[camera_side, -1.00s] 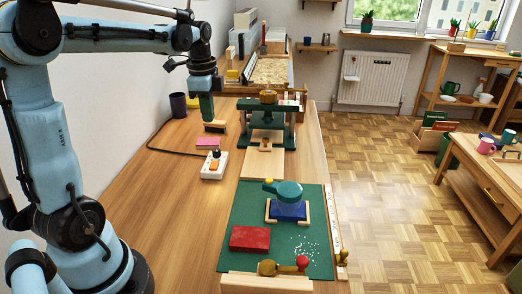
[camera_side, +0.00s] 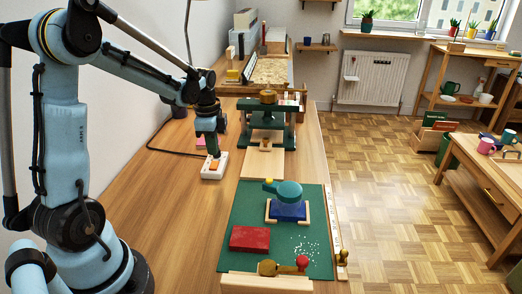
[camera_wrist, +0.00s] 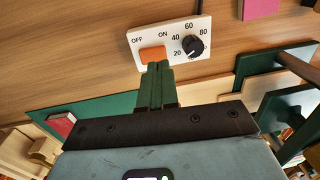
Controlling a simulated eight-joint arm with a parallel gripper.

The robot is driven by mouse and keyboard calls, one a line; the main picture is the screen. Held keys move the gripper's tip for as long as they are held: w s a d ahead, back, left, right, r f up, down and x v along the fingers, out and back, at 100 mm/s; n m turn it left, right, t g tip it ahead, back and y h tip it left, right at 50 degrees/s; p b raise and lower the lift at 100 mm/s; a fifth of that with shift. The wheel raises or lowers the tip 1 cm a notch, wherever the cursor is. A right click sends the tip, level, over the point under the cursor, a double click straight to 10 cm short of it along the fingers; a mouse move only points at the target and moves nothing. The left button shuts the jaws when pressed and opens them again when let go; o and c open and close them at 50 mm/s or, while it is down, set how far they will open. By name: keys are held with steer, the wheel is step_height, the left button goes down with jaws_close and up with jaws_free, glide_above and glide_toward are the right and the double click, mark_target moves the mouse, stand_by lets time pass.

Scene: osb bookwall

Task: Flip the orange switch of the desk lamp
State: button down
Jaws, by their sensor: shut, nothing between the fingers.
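The orange switch (camera_wrist: 152,54) is set in a white control box (camera_wrist: 136,40), between the OFF and ON labels. A black dial knob (camera_wrist: 193,46) sits beside it, with numbers around it. In the side view the box (camera_side: 219,172) lies on the wooden bench, and part of the orange switch (camera_side: 214,166) shows. My gripper (camera_wrist: 158,66) is shut and empty, pointing down with its green fingertips right at the lower edge of the switch in the wrist view. In the side view my gripper (camera_side: 214,155) is over the box. I cannot tell whether it touches the switch.
A dark cable (camera_side: 170,152) runs left from the box. A green press (camera_side: 268,105) stands to the right behind it. A green mat (camera_side: 230,225) with a red block (camera_side: 250,239) and a blue block (camera_side: 288,211) lies nearer. Bare bench (camera_side: 165,220) is left of the mat.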

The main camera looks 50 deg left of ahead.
mark_target(215, 166)
steer(key=shift+a+f, duration=0.1)
steer(key=shift+f, duration=1.55)
steer(key=shift+w, duration=0.1)
steer(key=shift+w+a+f+g+h, duration=0.2)
steer(key=shift+w+f+g+h, duration=0.05)
steer(key=shift+f+g+h, duration=0.25)
steer(key=shift+s+d+r, duration=0.15)
steer(key=shift+s+d, duration=0.45)
steer(key=shift+d, duration=0.1)
step_height(215, 166, up, 14)
steer(key=w+a, duration=0.1)
steer(key=shift+a+r, duration=0.2)
steer(key=shift+r, duration=0.05)
